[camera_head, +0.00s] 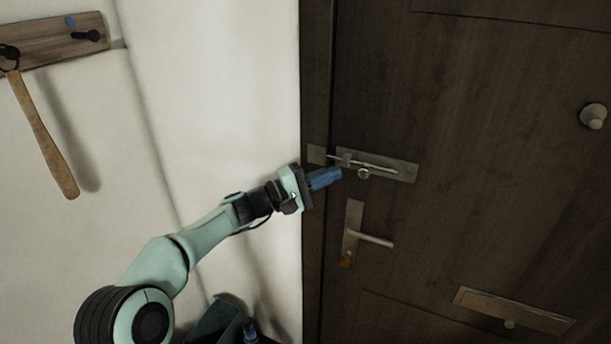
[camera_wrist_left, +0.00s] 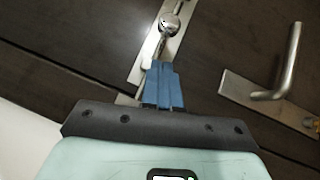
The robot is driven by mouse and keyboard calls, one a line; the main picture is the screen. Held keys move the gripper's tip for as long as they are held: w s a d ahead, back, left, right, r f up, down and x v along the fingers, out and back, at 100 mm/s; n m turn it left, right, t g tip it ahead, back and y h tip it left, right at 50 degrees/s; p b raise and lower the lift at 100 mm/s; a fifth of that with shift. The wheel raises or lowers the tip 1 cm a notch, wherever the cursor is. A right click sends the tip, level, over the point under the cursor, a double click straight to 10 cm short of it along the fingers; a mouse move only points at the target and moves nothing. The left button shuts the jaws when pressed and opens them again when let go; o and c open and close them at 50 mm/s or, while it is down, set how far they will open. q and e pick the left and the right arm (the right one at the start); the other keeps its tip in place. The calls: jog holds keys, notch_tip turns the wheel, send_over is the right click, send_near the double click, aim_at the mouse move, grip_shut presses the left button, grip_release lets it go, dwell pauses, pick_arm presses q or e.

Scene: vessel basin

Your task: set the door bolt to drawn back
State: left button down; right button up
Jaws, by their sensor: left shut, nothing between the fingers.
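The metal door bolt is on a plate (camera_head: 405,173) on the dark door, with its rod lying along the plate and a round knob (camera_head: 363,173) hanging below. The rod's left end comes close to the keeper (camera_head: 316,154) on the frame; I cannot tell if it sits inside. The knob also shows in the left wrist view (camera_wrist_left: 170,24). My left gripper (camera_head: 326,178) is shut and empty, its blue fingers left of the knob and seemingly apart from it. The fingers (camera_wrist_left: 163,85) cover part of the bolt in the wrist view.
A lever handle (camera_head: 372,239) sits below the bolt and also shows in the wrist view (camera_wrist_left: 287,65). A letter plate (camera_head: 515,311) is lower right, and a round knob (camera_head: 593,116) upper right. A wooden-handled tool (camera_head: 45,140) hangs from a wall rack (camera_head: 50,40). A dark bin-like object (camera_head: 212,322) stands below.

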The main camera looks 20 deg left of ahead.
pick_arm(q)
jog(key=shift+s+d+r, duration=0.1)
jog(key=shift+d+r, duration=0.1)
jog(key=shift+d, duration=0.6)
jog(key=shift+s+d+r, duration=0.1)
jog(key=shift+d+r, duration=0.1)
jog(key=shift+d, duration=0.6)
pick_arm(e)
jog(key=shift+w+r, duration=0.15)
jog(key=shift+r, duration=0.1)
pick_arm(q)
jog(key=d+b, duration=0.1)
jog(key=d, duration=0.1)
jog(key=d+b, duration=0.2)
jog(key=d, duration=0.1)
jog(key=shift+s+d, duration=0.2)
jog(key=shift+d, duration=0.05)
pick_arm(e)
jog(key=s+f, duration=0.1)
jog(key=f, duration=0.2)
jog(key=s+f, duration=0.1)
jog(key=shift+s+f, duration=0.25)
jog(key=shift+s, duration=0.1)
pick_arm(q)
jog(key=shift+r, duration=0.1)
jog(key=shift+a+b, duration=0.1)
jog(key=shift+b, duration=0.2)
pick_arm(e)
jog(key=shift+f, duration=0.1)
